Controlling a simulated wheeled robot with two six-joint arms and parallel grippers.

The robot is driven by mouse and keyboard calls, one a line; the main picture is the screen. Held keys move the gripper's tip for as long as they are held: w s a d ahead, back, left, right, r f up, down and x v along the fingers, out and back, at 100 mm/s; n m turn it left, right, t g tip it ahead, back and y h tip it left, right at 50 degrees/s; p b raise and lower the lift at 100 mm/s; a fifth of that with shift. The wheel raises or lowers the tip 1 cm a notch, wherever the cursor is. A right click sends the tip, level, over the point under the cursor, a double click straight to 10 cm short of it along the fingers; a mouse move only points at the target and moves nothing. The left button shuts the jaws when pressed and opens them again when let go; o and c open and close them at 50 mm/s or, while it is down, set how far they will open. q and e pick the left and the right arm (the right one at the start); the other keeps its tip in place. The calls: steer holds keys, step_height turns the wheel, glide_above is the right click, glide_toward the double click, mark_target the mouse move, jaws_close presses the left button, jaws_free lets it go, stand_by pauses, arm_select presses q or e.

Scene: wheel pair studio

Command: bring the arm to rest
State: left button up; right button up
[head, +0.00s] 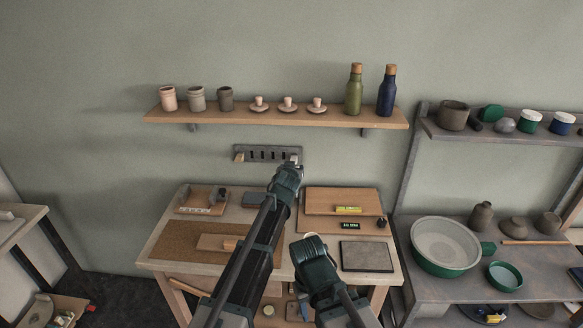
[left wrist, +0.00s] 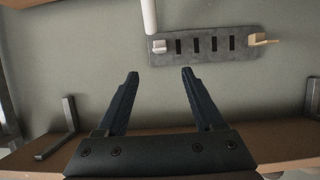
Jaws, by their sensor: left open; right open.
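My left arm reaches up across the workbench in the head view, its wrist end just below the wall rack (head: 268,154). In the left wrist view my left gripper (left wrist: 160,75) has its two dark fingers spread, with nothing between them. The grey slotted rack shows upside down beyond the fingertips, apart from them, with a wooden piece (left wrist: 262,39) at one end and a pale piece (left wrist: 158,47) at the other. My right gripper (head: 309,242) is low over the bench's front middle, open; its fingertips are hard to make out. I cannot see it holding anything.
A wooden shelf (head: 220,116) with cups and two bottles (head: 354,90) (head: 387,92) is above the rack. The workbench (head: 160,250) carries boards and a grey mat (head: 367,256). A shelf unit with a large basin (head: 445,246) stands right. The wall above is clear.

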arm_select(q)
steer(key=s+a+f+g+y, duration=0.1)
steer(key=s+a+f+g, duration=0.25)
steer(key=s+a, duration=0.45)
steer(key=s+a+f+n+g, duration=0.1)
steer(key=s+a+f+g, duration=0.3)
steer(key=s, duration=0.8)
steer(key=s+a+f+g+y, duration=0.1)
steer(key=s+a+f+g, duration=0.3)
steer(key=s, duration=0.6)
steer(key=s+a+f+g+h, duration=0.1)
steer(key=s+f, duration=0.1)
steer(key=s, duration=0.7)
steer(key=s+d+m+g+y, duration=0.1)
steer(key=s+d+m, duration=0.3)
steer(key=d, duration=0.6)
steer(key=shift+s+d, duration=0.3)
steer(key=shift+s, duration=0.2)
steer(key=shift+o, duration=0.3)
